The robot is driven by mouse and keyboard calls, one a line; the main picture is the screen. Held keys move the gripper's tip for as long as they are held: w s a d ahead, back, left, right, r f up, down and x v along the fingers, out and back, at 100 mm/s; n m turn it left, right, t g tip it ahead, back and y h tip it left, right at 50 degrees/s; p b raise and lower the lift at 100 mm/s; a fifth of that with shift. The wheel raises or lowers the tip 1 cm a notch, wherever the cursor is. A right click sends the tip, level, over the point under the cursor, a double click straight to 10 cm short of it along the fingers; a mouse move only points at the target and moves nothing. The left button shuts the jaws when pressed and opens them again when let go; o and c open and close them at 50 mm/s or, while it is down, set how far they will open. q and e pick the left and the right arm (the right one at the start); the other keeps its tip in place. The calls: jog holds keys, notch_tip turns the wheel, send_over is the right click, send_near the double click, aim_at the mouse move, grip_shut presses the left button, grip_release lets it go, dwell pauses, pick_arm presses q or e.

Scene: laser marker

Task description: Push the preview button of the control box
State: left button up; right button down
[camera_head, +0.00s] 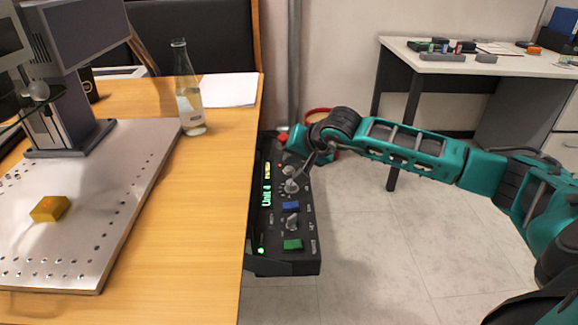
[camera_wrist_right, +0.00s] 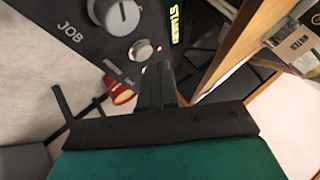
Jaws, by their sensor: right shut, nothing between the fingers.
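The dark control box (camera_head: 312,262) hangs beside the table's right edge in the head view, with a lit display, grey knobs, a blue button (camera_head: 291,207) and a green button (camera_head: 292,244). Labels there are too small to read, so I cannot tell which is the preview button. My right gripper (camera_head: 297,141) is over the box's far end; its fingertips are unclear there. In the right wrist view, its shut, empty fingers (camera_wrist_right: 156,82) are close to a round silver button (camera_wrist_right: 141,50); contact is unclear. A knob (camera_wrist_right: 117,14) marked JOB is nearby. My left gripper is not in view.
A wooden table (camera_head: 205,215) holds a metal plate (camera_head: 110,215) with a yellow block (camera_head: 49,208), a glass bottle (camera_head: 188,95) and paper (camera_head: 228,90). A pole (camera_head: 294,60) stands behind the box. A white desk (camera_head: 500,66) is at back right. The floor between is clear.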

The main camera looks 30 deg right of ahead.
aim_at(292, 170)
jog(key=shift+r, duration=0.1)
notch_tip(292, 170, up, 6)
jog(key=p, duration=0.3)
dwell(0.4)
dwell(0.4)
